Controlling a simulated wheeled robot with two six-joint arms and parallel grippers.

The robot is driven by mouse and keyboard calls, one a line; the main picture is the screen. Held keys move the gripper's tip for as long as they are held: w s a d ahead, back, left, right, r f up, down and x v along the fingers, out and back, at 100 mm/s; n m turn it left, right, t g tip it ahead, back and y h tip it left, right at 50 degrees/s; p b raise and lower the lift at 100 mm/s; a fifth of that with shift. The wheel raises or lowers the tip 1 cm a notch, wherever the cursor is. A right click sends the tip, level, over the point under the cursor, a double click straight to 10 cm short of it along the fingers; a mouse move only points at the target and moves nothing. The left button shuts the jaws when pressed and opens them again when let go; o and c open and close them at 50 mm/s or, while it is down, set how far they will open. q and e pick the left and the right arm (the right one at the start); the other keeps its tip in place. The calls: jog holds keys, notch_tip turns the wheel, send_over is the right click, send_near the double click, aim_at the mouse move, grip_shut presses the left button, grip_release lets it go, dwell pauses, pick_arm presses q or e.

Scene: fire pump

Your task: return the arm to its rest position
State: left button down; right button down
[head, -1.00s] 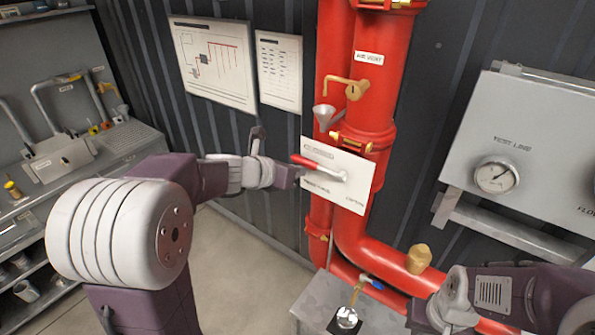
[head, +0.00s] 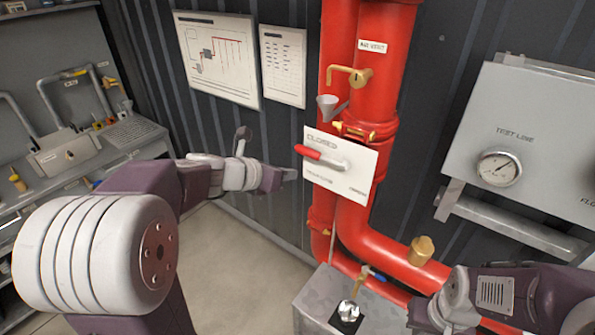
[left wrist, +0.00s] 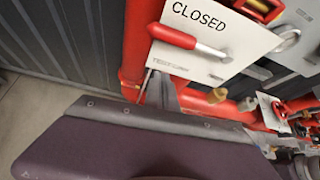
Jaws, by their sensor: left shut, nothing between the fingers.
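My left gripper (head: 291,174) is shut and empty, just left of the white valve plate (head: 345,186). The red-handled lever (head: 320,155) on that plate points left, under the word CLOSED. In the head view the gripper sits below and left of the lever handle, apart from it. In the left wrist view the lever handle (left wrist: 172,36) and the plate show above the purple gripper body, with a grey finger (left wrist: 160,91) near the plate's lower edge. My right arm (head: 490,293) reaches in from the lower right; its fingers cannot be made out.
Red pipes (head: 385,100) stand behind the plate, with a brass tap (head: 350,76) and a funnel (head: 328,105). A grey box (head: 320,300) stands below. A shelf bench (head: 75,160) is at the left, a gauge panel (head: 535,130) at the right. Floor between is clear.

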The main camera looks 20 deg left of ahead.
pick_arm(q)
jog(key=v, duration=0.4)
jog(key=s+d+f+m+g+b, duration=0.2)
jog(key=s+d+f+m+g, duration=0.25)
jog(key=f, duration=0.45)
jog(key=s+d+f+m+g+b, duration=0.25)
jog(key=s+d+f+m, duration=0.3)
jog(key=f, duration=0.45)
jog(key=s+a+f+m+g+y, duration=0.1)
jog(key=s+a+f+m+y, duration=0.1)
jog(key=m, duration=0.9)
jog(key=s+a+f+m+g+y, duration=0.1)
jog(key=s+a+f+m, duration=0.4)
jog(key=m, duration=0.6)
jog(key=shift+s+a+y, duration=0.25)
jog(key=shift+a+y, duration=0.25)
jog(key=shift+y, duration=0.3)
jog(key=shift+f, duration=0.1)
